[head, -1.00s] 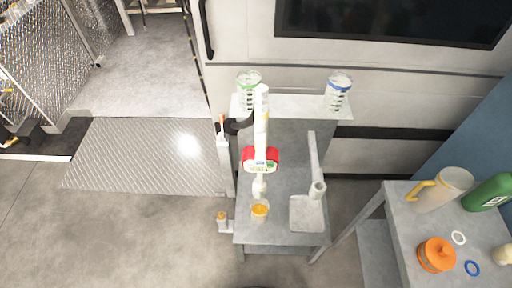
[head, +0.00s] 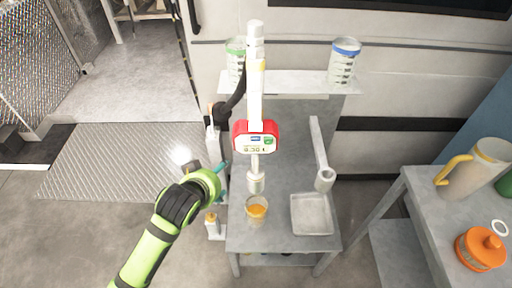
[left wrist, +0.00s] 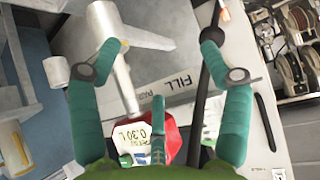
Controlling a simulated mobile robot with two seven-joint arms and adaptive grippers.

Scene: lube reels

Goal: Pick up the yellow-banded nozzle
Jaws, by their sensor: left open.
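The nozzle (head: 255,100) is a long white tube with a red meter (head: 256,137) reading 0.30 and a small yellow mark on its upper part. It stands over the grey bench, its spout pointing down above an orange-bottomed cup (head: 256,211). In the left wrist view, the white tube (left wrist: 118,70) runs up from the red meter, with yellow near one fingertip. My left gripper (head: 218,175) is at the left of the nozzle and below its meter in the head view. Its teal fingers, also in the left wrist view (left wrist: 167,65), are open and empty. My right gripper is not in view.
A black hose (head: 236,97) runs beside the tube. A white shelf (head: 290,82) holds a green-lidded and a blue-lidded container. A grey tray (head: 312,214) sits right of the cup. A side table (head: 425,215) carries a jug and an orange pot. Floor at left is open.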

